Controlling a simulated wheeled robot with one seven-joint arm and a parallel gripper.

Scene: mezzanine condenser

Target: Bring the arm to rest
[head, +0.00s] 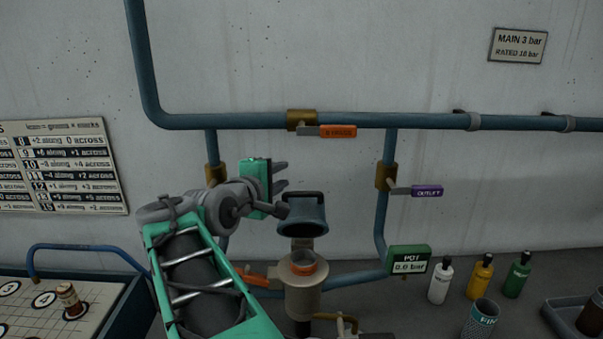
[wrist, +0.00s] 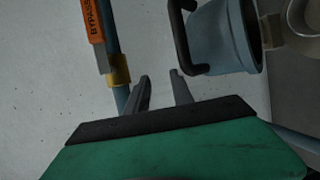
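Blue pipes carry an orange bypass handle (head: 338,131), a purple outlet handle (head: 427,191) and another orange handle (head: 250,276). A green pot gauge (head: 409,260) reads 0.0 bar. White (head: 440,281), yellow (head: 480,277) and green (head: 517,275) bottles stand right. A board (head: 100,302) lies left.

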